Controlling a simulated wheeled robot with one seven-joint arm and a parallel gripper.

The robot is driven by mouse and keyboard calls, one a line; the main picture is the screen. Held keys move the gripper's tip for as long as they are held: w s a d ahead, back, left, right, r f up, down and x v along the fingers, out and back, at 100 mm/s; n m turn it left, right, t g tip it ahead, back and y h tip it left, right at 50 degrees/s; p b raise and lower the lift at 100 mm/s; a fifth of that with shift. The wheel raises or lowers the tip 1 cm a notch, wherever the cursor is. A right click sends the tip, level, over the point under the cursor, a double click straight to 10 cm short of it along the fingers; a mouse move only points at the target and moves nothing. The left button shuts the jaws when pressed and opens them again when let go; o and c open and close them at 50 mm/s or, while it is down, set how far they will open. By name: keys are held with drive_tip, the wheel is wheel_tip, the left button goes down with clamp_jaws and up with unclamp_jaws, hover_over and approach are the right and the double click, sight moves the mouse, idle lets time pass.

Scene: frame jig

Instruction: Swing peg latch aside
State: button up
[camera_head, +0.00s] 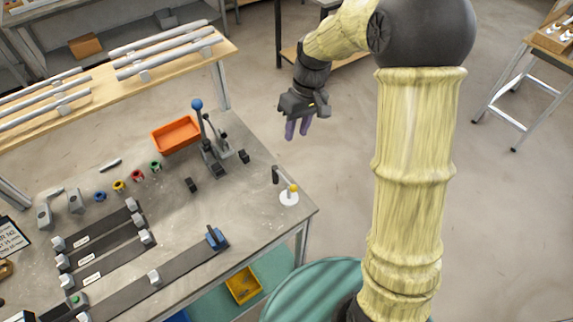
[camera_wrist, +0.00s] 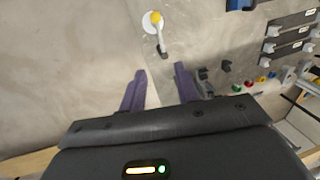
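What looks like the peg latch (camera_head: 289,198) is at the right corner of the grey workbench. It has a white round base, a yellow knob and a thin arm ending in a dark upright grip (camera_head: 275,174). In the wrist view the latch (camera_wrist: 151,27) is at the top centre, and its arm leads down to the dark grip (camera_wrist: 163,53). My gripper (camera_head: 297,131) has two purple fingers, apart and empty. It is in the air beyond the bench's far right edge, apart from the latch. In the wrist view the grip lies ahead of the gap between the fingertips (camera_wrist: 160,73).
A lever clamp with a blue ball (camera_head: 197,105) and an orange bin (camera_head: 176,134) stand at the back of the bench. Small dark blocks (camera_head: 243,156) are left of the latch. Dark rails (camera_head: 185,265) lie in front. Open floor is to the right.

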sight(284, 179)
drive_tip(key=shift+f, duration=0.15)
drive_tip(key=a+f+p, duration=0.1)
drive_tip(key=f, duration=0.4)
drive_tip(key=s+a+f+p, duration=0.1)
drive_tip(key=f, duration=0.5)
drive_tip(key=s+f+p, duration=0.1)
drive_tip(key=f, duration=0.5)
drive_tip(key=shift+a, duration=0.4)
clamp_jaws()
